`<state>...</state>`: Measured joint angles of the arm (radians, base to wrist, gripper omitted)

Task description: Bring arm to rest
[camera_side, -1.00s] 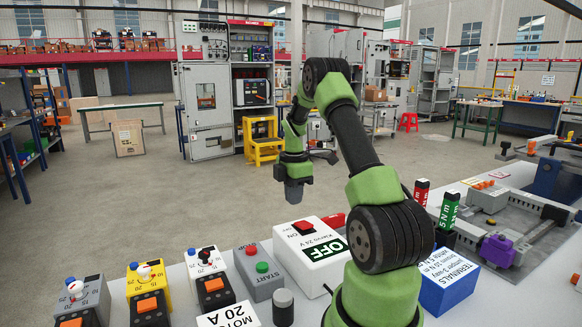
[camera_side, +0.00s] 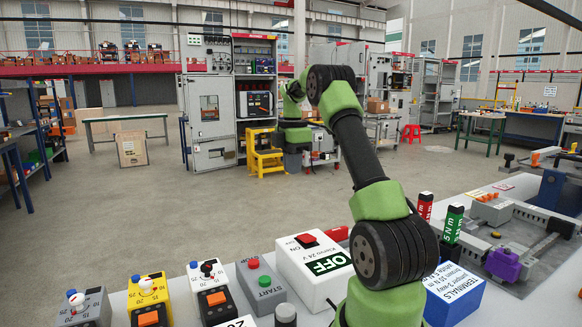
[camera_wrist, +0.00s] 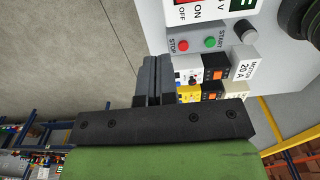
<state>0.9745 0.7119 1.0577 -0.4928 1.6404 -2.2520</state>
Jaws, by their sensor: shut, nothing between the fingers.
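My gripper (camera_side: 292,162) hangs in the air beyond the workbench in the side view, in front of the cabinets and well clear of the bench boxes. In the wrist view its two dark fingers (camera_wrist: 154,78) lie together, shut, with nothing seen between them. My green and black arm rises from the bench front and bends at the elbow towards the gripper. The white switch box (camera_side: 312,262) with a red switch and a green OFF label stands on the bench left of my arm's base.
A grey start/stop box (camera_side: 262,287), a yellow switch box (camera_side: 150,291) and a blue terminals box (camera_side: 452,294) stand near my arm. A purple block (camera_side: 504,264) sits on the fixture at right. The yellow step stool (camera_side: 263,155) and cabinet (camera_side: 209,120) are farther back.

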